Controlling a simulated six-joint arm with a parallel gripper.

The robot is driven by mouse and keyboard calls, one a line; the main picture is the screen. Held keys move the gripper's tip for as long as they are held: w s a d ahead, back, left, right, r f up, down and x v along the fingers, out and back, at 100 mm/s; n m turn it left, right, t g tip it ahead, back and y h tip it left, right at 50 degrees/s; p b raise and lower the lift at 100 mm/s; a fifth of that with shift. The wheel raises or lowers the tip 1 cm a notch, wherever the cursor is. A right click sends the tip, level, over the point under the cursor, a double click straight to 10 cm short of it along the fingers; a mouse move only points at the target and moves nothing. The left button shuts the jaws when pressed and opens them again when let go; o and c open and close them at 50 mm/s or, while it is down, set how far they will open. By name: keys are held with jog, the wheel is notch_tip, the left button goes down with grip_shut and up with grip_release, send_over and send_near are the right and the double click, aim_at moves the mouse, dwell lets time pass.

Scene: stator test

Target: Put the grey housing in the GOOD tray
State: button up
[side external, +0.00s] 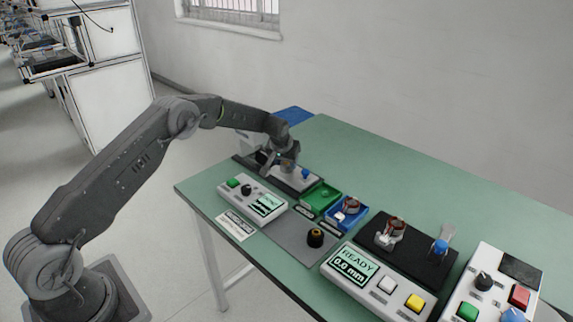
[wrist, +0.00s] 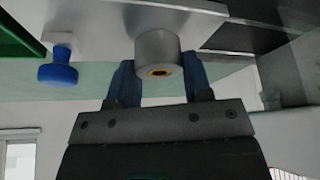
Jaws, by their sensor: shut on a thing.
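The grey housing (wrist: 158,58), a short cylinder with a brass-coloured centre, sits between the two fingers of my gripper (wrist: 160,82) in the wrist view. My gripper is shut on it. In the side external view, my gripper (side external: 284,160) is at the pale test fixture (side external: 297,180) at the far end of the table. The housing is small there, and I cannot tell whether it touches the fixture. A green tray (side external: 319,196) lies just right of the fixture and looks empty. The small label plates by the trays are too small to read.
A blue tray (side external: 361,212) beside the green one holds a copper-wound part. A blue knob (wrist: 57,74) stands on the fixture close to my gripper. Control boxes (side external: 251,197) and a READY display box (side external: 375,284) stand nearer the front. The table's back right is clear.

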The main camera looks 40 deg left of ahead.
notch_tip(320, 180, up, 9)
jog(key=shift+d+r, duration=0.1)
jog(key=shift+d, duration=0.05)
jog(key=d+f, duration=0.1)
jog(key=d, duration=0.4)
jog(key=d+f, duration=0.1)
jog(key=d, duration=0.4)
jog(key=d+f, duration=0.1)
jog(key=d, duration=0.4)
jog(key=shift+w+d+f, duration=0.2)
jog(key=shift+w+d, duration=0.05)
jog(key=shift+d, duration=0.15)
send_over(325, 192)
jog(key=shift+w+f, duration=0.1)
jog(key=shift+f, duration=2.2)
jog(key=shift+f, duration=0.65)
jog(key=shift+f, duration=0.35)
jog(key=shift+f, duration=0.35)
